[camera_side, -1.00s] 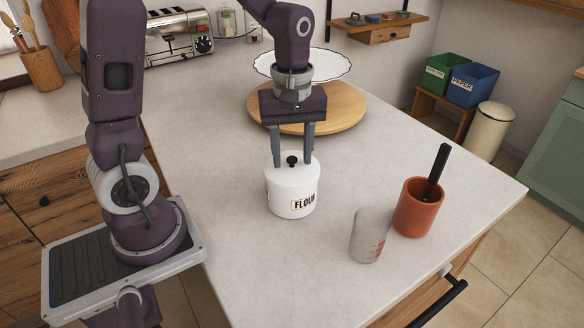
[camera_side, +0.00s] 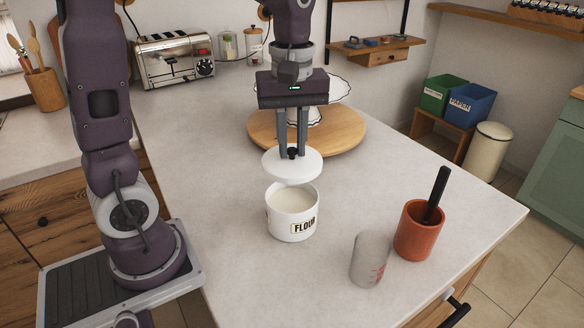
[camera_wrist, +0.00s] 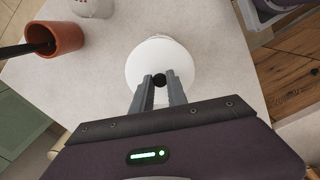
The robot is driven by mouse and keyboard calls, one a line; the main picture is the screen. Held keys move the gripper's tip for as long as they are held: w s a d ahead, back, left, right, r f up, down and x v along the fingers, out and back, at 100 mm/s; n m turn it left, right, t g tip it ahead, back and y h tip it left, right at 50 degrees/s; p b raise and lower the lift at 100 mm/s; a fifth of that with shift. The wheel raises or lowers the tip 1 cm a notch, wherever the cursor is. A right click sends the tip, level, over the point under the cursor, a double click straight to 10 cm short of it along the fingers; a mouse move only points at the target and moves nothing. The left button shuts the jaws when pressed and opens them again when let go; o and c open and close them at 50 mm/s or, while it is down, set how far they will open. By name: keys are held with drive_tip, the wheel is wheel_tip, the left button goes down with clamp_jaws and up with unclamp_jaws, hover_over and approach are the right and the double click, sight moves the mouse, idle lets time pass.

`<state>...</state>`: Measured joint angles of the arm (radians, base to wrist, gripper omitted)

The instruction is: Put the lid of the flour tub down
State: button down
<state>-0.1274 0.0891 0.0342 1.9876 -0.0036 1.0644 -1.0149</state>
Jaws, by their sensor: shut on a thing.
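The white round lid (camera_side: 291,167) hangs level in the air above the flour tub, clear of its rim. My gripper (camera_side: 292,153) is shut on the lid's black knob (camera_side: 292,152). The white flour tub (camera_side: 293,226), with a FLOUR label, stands open on the counter with pale flour inside. In the wrist view the lid (camera_wrist: 163,58) lies under my gripper (camera_wrist: 160,80) and hides nearly all of the tub.
A glass measuring cup (camera_side: 369,260) and a terracotta pot (camera_side: 414,240) with a black handle stand to the tub's right. A round wooden board (camera_side: 345,137) bearing a white stand is behind. The counter (camera_side: 225,190) left of the tub is clear.

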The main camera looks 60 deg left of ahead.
drive_tip(key=shift+w+r, duration=0.3)
drive_tip(key=shift+r, duration=0.3)
drive_tip(key=shift+w+r, duration=0.3)
drive_tip(key=shift+r, duration=0.3)
drive_tip(key=w+a+f, duration=0.1)
drive_tip(key=w+f, duration=0.1)
drive_tip(key=w, duration=0.7)
drive_tip(key=w+a+f, duration=0.1)
drive_tip(key=w+f, duration=0.1)
drive_tip(key=w, duration=0.7)
drive_tip(key=w+f, duration=0.1)
drive_tip(key=f, duration=0.3)
drive_tip(key=w+f, duration=0.2)
drive_tip(key=f, duration=0.3)
drive_tip(key=w+d+f, duration=0.1)
drive_tip(key=w+f, duration=0.1)
drive_tip(key=f, duration=0.3)
drive_tip(key=shift+f, duration=0.1)
drive_tip(key=c, duration=1.3)
unclamp_jaws()
drive_tip(key=shift+f, duration=0.1)
